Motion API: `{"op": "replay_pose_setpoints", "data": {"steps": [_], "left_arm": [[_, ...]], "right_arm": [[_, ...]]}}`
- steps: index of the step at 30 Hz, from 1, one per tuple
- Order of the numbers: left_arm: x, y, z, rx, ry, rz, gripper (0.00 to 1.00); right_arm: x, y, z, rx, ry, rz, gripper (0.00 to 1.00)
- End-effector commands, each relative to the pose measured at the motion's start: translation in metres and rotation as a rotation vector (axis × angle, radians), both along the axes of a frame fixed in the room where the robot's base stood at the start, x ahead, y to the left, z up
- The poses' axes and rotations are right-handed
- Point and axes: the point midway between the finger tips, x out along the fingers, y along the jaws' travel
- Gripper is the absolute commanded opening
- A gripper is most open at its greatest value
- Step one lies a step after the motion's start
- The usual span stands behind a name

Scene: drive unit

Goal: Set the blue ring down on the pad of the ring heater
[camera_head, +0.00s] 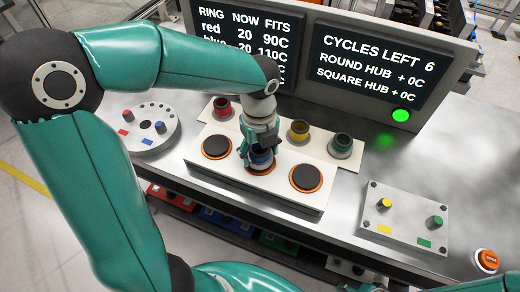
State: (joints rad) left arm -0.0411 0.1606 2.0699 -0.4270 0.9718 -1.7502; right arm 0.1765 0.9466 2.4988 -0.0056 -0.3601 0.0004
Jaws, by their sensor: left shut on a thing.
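My left gripper (259,150) points down over the middle of the white ring heater (240,186) and is shut on the blue ring (262,158). The ring is at the middle pad (260,169), a dark disc with an orange rim, partly hidden by the ring and fingers. I cannot tell whether the ring touches the pad. The left pad (216,147) and right pad (305,178) are bare. My right gripper is not in view.
A red ring (222,107), yellow ring (299,130) and green ring (342,145) stand on a white board behind the heater. A round grey plate (143,128) is left; a grey block with pegs (402,216) and an orange button (487,260) are right. Screens (376,63) stand behind.

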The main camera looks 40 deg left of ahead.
Motion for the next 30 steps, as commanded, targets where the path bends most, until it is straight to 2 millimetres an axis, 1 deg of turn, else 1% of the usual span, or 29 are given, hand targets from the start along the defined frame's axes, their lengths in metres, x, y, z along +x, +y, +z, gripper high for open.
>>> {"op": "replay_pose_setpoints", "data": {"steps": [10,11,15,16,26,30], "left_arm": [[0.0002,0.0002,-0.0011,0.0,-0.001,-0.002,0.11],[0.0002,0.0002,-0.001,0.0,-0.001,-0.002,0.68],[0.0002,0.0001,-0.0011,0.0,-0.001,-0.002,0.92],[0.0002,0.0001,-0.0011,0.0,-0.001,-0.002,0.96],[-0.0001,0.0,-0.0015,0.0,0.001,-0.002,0.96],[0.0006,0.0,0.0062,0.0,-0.001,-0.002,0.96]], "right_arm": [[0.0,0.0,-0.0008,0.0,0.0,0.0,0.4],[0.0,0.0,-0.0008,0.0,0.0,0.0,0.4],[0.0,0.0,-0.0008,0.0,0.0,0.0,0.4],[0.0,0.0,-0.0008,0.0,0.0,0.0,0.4],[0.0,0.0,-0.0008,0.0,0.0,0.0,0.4],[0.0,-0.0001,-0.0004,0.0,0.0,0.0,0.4]]}}
